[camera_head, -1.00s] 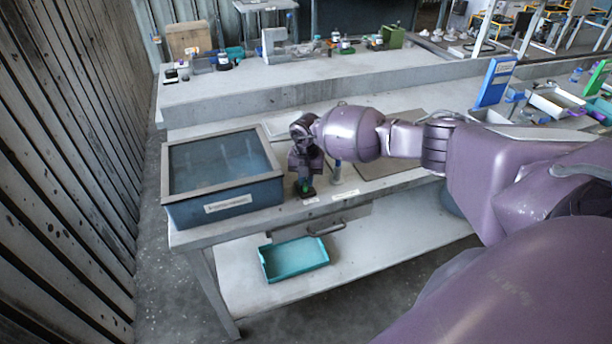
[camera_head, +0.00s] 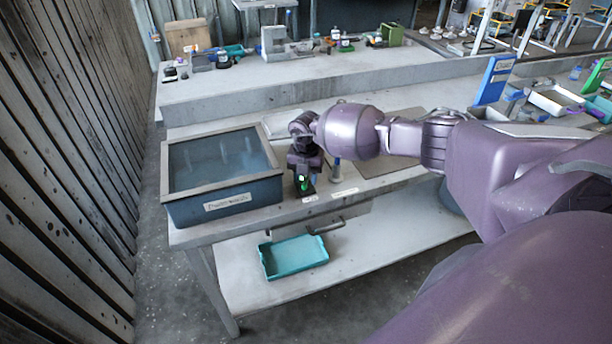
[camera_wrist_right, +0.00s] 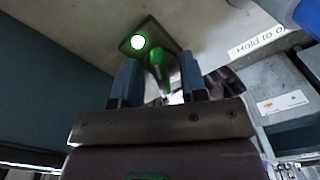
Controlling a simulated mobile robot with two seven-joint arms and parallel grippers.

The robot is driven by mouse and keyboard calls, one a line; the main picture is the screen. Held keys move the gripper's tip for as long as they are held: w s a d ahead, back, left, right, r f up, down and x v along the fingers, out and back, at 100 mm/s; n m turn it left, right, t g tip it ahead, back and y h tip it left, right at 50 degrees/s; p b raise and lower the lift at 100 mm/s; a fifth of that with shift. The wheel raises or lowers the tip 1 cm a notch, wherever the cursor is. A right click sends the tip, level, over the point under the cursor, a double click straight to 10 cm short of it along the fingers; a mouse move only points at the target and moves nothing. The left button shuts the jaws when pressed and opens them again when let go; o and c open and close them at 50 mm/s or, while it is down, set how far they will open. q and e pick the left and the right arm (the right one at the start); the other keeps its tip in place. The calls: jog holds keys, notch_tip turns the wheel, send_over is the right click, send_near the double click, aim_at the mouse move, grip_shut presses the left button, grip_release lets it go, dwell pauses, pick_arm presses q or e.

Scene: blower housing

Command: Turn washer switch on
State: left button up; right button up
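The washer, a dark blue tank (camera_head: 190,213) with a grey rim and a label, stands at the left end of the bench. Its switch (camera_head: 303,186) is on the bench to the right of the tank, partly hidden by my right gripper (camera_head: 304,168). In the right wrist view the switch has a green lever (camera_wrist_right: 160,68) and a lit green lamp (camera_wrist_right: 138,42) on a dark plate. My right gripper (camera_wrist_right: 161,80) is open, with its two blue fingers on either side of the lever. I cannot tell whether they touch it. My left gripper is not in view.
A teal tray (camera_head: 294,257) lies on the lower shelf below the bench. A bottle (camera_head: 337,170) stands just right of the switch. A wooden wall (camera_head: 70,170) runs along the left. Blue and white bins (camera_head: 545,102) are at the right.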

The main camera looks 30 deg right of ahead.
aim_at(306, 177)
notch_tip(306, 177, up, 11)
jog(key=shift+b, duration=0.4)
jog(key=shift+f, duration=0.1)
dwell(0.5)
